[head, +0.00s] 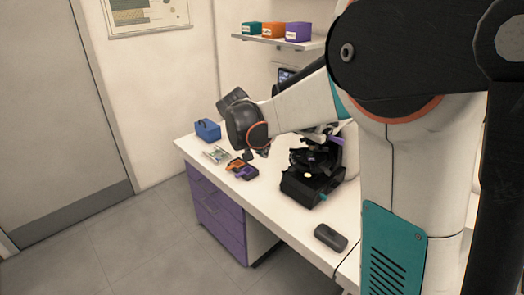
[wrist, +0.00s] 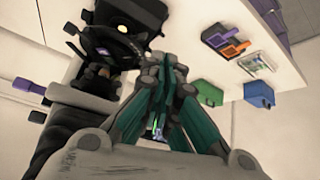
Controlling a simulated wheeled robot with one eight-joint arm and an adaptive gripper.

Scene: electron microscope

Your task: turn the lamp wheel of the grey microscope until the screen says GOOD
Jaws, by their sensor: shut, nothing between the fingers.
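The microscope (head: 315,180) is dark and stands on the white bench, with a small lit spot on its stage. Its upper part is partly hidden behind my arm. It fills the upper left of the wrist view (wrist: 95,65), tilted, with the lit spot at its top. A teal part (head: 323,197) shows low on its base; I cannot tell whether it is the lamp wheel. A dark screen (head: 286,76) is partly covered by my arm, and its text is unreadable. My gripper (wrist: 160,60) is shut and empty, beside the microscope; I see no contact with it.
On the bench (head: 290,233) lie a dark case (head: 330,238), purple and orange items (head: 241,169) and a pale tray (head: 216,154). A blue box (head: 207,130) stands at the far end. A green box (wrist: 208,92) shows in the wrist view. A shelf (head: 270,41) holds three boxes.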

